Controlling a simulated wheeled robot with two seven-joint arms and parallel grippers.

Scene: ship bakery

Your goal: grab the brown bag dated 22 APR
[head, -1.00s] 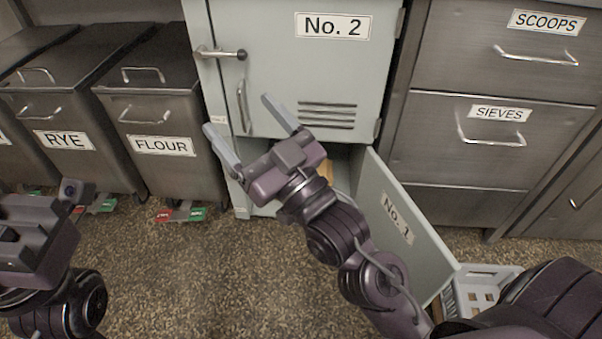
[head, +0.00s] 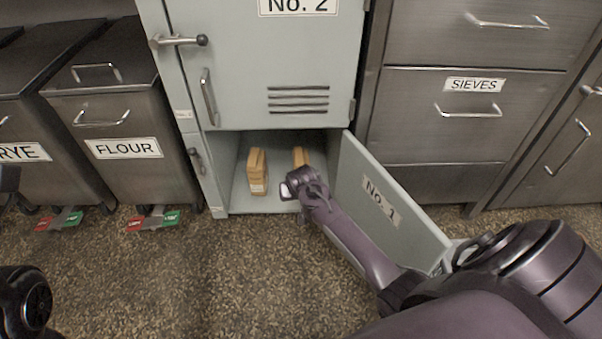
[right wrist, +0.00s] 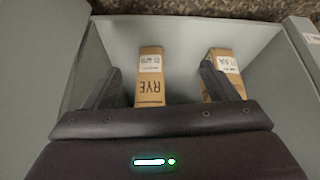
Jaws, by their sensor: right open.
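Two brown paper bags stand on the floor of the open lower locker No. 1 (head: 228,190). The left bag (head: 258,172) is in plain sight with a white label low on its front. The right bag (head: 300,157) is partly hidden behind my right gripper (head: 298,186). In the right wrist view, one bag marked RYE (right wrist: 150,75) lies between the open fingers of my right gripper (right wrist: 161,72), which appears not to grip it. The other bag (right wrist: 228,72) is partly covered by the right-hand finger. Their dates are too small to read. Only part of my left arm shows.
The locker's No. 1 door (head: 385,205) stands open on the right, beside my right arm. The No. 2 door (head: 265,70) above is closed. FLOUR bin (head: 124,148) and SIEVES drawer (head: 469,108) flank the locker. The speckled floor in front is clear.

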